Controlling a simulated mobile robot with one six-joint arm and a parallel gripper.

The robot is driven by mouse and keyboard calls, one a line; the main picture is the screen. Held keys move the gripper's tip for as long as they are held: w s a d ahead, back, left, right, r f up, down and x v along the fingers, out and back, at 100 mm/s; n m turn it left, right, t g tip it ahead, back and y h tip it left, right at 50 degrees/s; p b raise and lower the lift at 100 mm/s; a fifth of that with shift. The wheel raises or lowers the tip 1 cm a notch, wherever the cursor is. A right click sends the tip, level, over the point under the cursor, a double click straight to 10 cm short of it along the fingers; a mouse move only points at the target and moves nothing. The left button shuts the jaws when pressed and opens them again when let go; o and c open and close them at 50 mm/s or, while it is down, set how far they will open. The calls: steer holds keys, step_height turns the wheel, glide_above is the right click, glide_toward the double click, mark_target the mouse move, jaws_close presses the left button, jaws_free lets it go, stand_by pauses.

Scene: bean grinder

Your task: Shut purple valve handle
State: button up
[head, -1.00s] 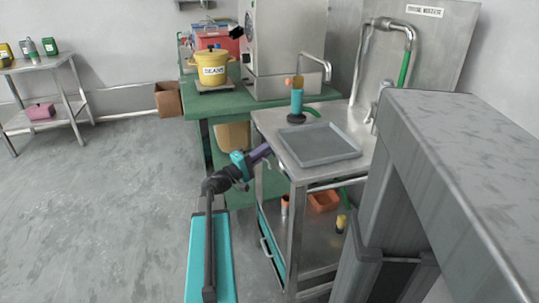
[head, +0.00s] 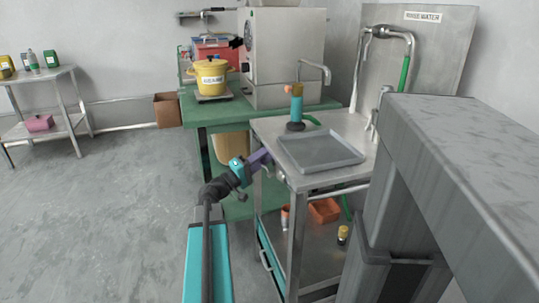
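My arm reaches from the bottom of the head view, teal and black, toward the left edge of the metal cart. No other purple handle is clearly visible.
The metal cart (head: 336,131) carries a grey tray (head: 318,149) and a teal cylinder with an orange top (head: 296,104). A green table (head: 222,112) behind holds a yellow pot (head: 210,77) and a large metal machine (head: 285,60). A grey block (head: 470,140) fills the right. Floor at left is clear.

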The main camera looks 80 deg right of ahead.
steer(key=shift+d+n+p, duration=0.1)
steer(key=shift+n+p, duration=0.3)
steer(key=shift+p, duration=0.4)
steer(key=n+p, duration=0.1)
steer(key=p, duration=0.1)
steer(key=f+n+t+p, duration=0.1)
steer(key=p, duration=0.1)
steer(key=f+n+t+p, duration=0.1)
steer(key=n+p, duration=0.1)
steer(key=p, duration=0.1)
steer(key=shift+w+d+f+h, duration=0.15)
steer(key=shift+d+f+h, duration=0.05)
steer(key=shift+d+h, duration=0.1)
steer(key=w+a+f+n+t+y+p, duration=0.1)
steer(key=w+a+f+p, duration=0.4)
steer(key=w+a, duration=0.5)
steer(key=w+a+f+n+t+y+p, duration=0.2)
steer(key=w+a+f+t+p, duration=0.2)
steer(key=w+a+f, duration=0.3)
steer(key=shift+w+a+p, duration=0.8)
steer(key=shift+w+a, duration=0.7)
steer(key=shift+w, duration=0.25)
